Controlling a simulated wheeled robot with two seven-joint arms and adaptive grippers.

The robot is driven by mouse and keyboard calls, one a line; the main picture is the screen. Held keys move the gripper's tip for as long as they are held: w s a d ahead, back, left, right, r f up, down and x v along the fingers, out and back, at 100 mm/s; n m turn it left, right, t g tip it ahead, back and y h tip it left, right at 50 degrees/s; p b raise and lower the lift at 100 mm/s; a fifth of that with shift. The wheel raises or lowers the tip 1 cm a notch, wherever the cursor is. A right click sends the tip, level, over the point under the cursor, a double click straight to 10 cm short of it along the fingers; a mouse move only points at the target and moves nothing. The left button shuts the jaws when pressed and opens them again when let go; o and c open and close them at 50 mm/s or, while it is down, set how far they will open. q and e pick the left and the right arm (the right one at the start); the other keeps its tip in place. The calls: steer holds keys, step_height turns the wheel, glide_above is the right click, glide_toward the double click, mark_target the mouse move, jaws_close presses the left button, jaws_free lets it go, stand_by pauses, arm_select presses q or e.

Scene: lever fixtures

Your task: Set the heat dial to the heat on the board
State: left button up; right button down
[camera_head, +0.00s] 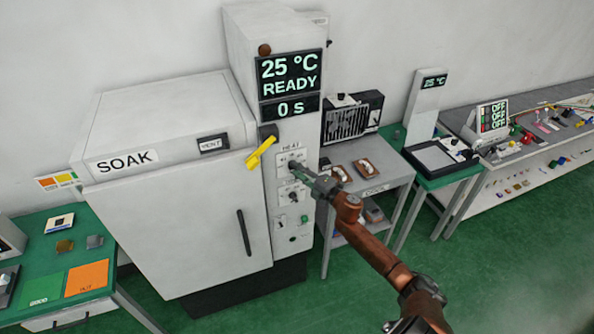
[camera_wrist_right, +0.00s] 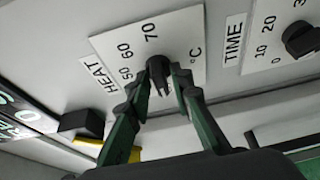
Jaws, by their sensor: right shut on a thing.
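The heat dial (camera_wrist_right: 158,68) is a black knob on a white plate marked 50, 60 and 70 °C, labelled HEAT. My right gripper (camera_wrist_right: 161,80) is shut on the knob, one green finger on each side. I cannot tell which mark the knob points to. In the head view my right gripper (camera_head: 297,168) reaches the HEAT plate (camera_head: 283,158) on the oven's control column and partly covers the dial. The display (camera_head: 289,76) above reads 25 °C, READY, 0 s. A small card (camera_head: 58,181) with orange and yellow fields hangs at the left; its writing is too small to read. My left gripper is not in view.
The TIME dial (camera_wrist_right: 300,40) sits beside the heat dial, below it in the head view (camera_head: 292,197). A yellow lever (camera_head: 262,152) sticks out left of the HEAT plate. The SOAK oven's door (camera_head: 180,220) is shut. Side tables stand left and right.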

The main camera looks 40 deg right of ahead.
steer(key=shift+f, duration=0.1)
steer(key=shift+f+m+t+h+b, duration=0.1)
steer(key=shift+m+t+h+b, duration=0.4)
steer(key=shift+m, duration=1.05)
steer(key=shift+f+m+t+h+b, duration=0.1)
steer(key=shift+m+t+b, duration=0.6)
steer(key=shift+m, duration=0.8)
steer(key=shift+m+t+h+b, duration=0.35)
steer(key=shift+m+b, duration=0.5)
steer(key=shift+m, duration=1)
steer(key=c, duration=2)
jaws_free()
